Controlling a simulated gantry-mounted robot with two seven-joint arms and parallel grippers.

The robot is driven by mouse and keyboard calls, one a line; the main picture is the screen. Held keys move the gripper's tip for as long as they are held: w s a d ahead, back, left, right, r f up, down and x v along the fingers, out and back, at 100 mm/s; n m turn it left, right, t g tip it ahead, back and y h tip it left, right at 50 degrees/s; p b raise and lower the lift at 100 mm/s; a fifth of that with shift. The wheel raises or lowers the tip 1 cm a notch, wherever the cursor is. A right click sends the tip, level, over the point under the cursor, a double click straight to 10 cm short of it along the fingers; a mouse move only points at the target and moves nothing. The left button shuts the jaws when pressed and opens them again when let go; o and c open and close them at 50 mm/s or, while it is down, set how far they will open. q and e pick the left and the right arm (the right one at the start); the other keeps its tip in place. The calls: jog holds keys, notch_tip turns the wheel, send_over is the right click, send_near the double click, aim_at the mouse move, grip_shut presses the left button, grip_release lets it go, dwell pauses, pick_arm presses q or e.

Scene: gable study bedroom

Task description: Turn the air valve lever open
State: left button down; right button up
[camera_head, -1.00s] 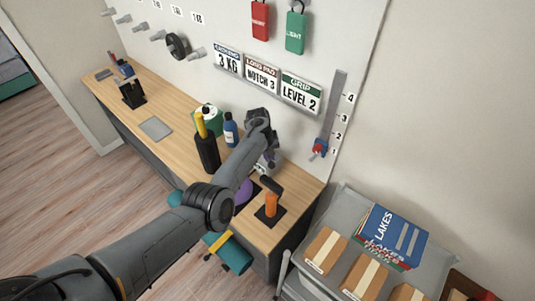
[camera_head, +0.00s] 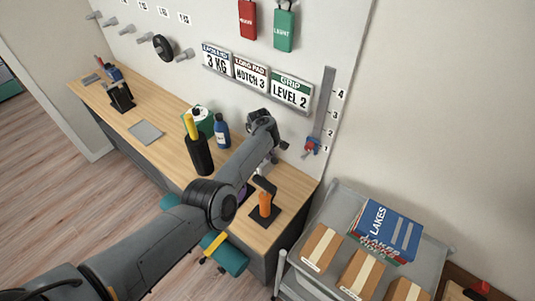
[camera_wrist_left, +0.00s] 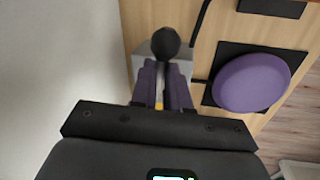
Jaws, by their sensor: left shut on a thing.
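My left gripper (camera_head: 268,165) reaches down to the bench by the wall board, beyond its own arm. In the left wrist view its purple fingers (camera_wrist_left: 162,92) are closed around a narrow yellow piece, the air valve lever (camera_wrist_left: 159,100). A grey valve block (camera_wrist_left: 144,58) sits under the fingertips, with a round black knob (camera_wrist_left: 165,42) above it. A black line runs beside the block toward a purple round pad (camera_wrist_left: 252,82) on a black base. The lever's angle is mostly hidden by the fingers. My right gripper is not in view.
An orange handle (camera_head: 265,203) on a black plate stands close to the gripper at the bench end. A dark holder (camera_head: 199,154) and a blue bottle (camera_head: 222,131) stand left of the arm. A grey cart (camera_head: 346,212) carries books and boxes at right.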

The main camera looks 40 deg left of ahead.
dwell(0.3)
pick_arm(q)
jog(key=c, duration=1.1)
grip_release()
jog(key=shift+r, duration=0.55)
notch_tip(320, 180, up, 10)
jog(key=s+p, duration=0.2)
jog(key=shift+a+f, duration=0.25)
jog(key=shift+s, duration=0.1)
